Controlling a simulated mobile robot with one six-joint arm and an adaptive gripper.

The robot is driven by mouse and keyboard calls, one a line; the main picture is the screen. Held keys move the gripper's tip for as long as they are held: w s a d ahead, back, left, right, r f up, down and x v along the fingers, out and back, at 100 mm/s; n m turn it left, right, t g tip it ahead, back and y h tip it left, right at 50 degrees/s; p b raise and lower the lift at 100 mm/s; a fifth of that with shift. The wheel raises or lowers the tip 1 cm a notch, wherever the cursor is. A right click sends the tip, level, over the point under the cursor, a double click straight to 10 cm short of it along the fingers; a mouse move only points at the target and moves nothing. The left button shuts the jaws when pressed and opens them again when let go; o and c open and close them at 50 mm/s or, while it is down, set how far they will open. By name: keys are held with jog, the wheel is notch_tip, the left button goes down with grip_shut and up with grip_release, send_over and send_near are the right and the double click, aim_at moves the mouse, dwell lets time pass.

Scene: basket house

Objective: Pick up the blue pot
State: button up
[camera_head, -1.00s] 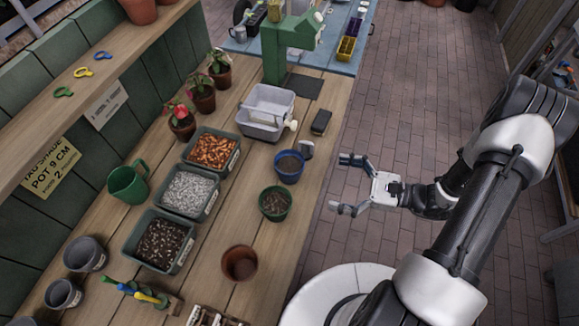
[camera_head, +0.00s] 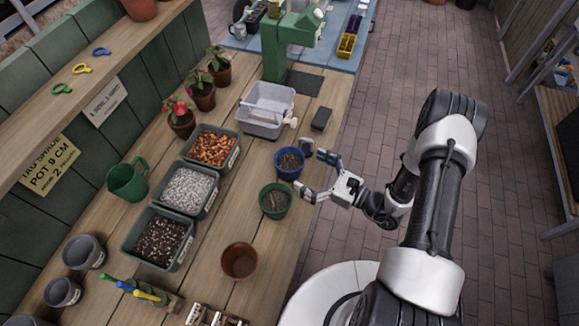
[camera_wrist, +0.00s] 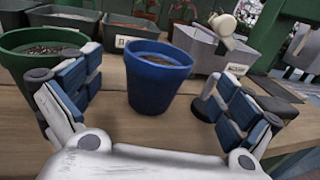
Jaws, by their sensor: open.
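The blue pot (camera_head: 289,164) stands upright on the wooden bench near its right edge, with dark soil inside. In the wrist view the blue pot (camera_wrist: 155,82) is ahead, framed between the two spread fingers. My gripper (camera_head: 314,174) is open and empty, just to the right of the pot at the bench edge. In the wrist view my gripper (camera_wrist: 150,105) has one finger on each side of the pot, and the pot appears slightly beyond the fingertips. I cannot tell whether any finger touches it.
A green pot (camera_head: 274,201) stands close in front of the blue pot, and beside the left finger in the wrist view. A terracotta pot (camera_head: 239,262), a grey tub (camera_head: 266,124), a black block (camera_head: 321,119) and soil trays (camera_head: 183,188) also stand on the bench.

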aim_at(277, 153)
jog(key=x, duration=0.6)
jog(key=shift+w+a+r+b, duration=0.1)
jog(key=shift+a+r+b, duration=0.05)
jog(key=shift+a+b, duration=0.15)
jog(key=shift+d, duration=0.1)
jog(key=c, duration=1.2)
